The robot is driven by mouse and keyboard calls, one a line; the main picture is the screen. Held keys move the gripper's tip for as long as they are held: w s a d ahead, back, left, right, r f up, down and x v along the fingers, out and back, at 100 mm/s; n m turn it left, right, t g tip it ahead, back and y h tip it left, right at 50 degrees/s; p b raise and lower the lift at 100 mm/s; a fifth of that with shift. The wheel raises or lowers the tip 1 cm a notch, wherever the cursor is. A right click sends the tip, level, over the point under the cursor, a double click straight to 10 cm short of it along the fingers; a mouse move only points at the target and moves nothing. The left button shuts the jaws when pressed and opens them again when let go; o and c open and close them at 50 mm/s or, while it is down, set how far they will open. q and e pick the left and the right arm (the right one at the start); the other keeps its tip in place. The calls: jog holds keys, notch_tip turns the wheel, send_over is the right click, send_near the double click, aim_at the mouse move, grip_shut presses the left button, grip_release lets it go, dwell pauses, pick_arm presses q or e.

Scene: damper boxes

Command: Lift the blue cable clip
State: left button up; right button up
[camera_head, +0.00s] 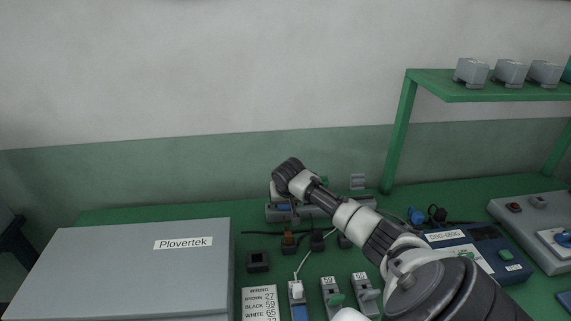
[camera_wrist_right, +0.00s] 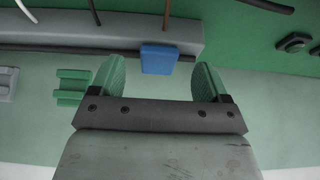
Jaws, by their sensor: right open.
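The blue cable clip (camera_wrist_right: 160,60) sits on the front edge of a grey trunking bar (camera_wrist_right: 110,32) in the right wrist view. In the head view it shows as a small blue patch (camera_head: 283,207) just below my right gripper's wrist. My right gripper (camera_wrist_right: 158,66) is open. Its two green-padded fingers stand on either side of the clip, with a gap to each side, and nothing is gripped. I cannot tell how deep the clip lies between the tips. In the head view my right arm hides part of the bar. My left gripper is not in view.
A green clip (camera_wrist_right: 72,87) and a grey clip (camera_wrist_right: 8,83) are beside the bar. Cables cross it. A large grey Plovertek box (camera_head: 130,275) stands left, a blue device (camera_head: 480,252) right. A green shelf (camera_head: 470,90) bears grey boxes at the upper right.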

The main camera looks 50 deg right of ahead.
aim_at(285, 207)
jog(key=x, duration=0.3)
jog(key=shift+d, duration=0.1)
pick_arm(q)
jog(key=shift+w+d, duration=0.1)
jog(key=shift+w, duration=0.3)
pick_arm(e)
jog(key=shift+w+d+f, duration=0.1)
jog(key=shift+w+f, duration=0.1)
jog(key=shift+f, duration=0.3)
jog(key=shift+c, duration=0.4)
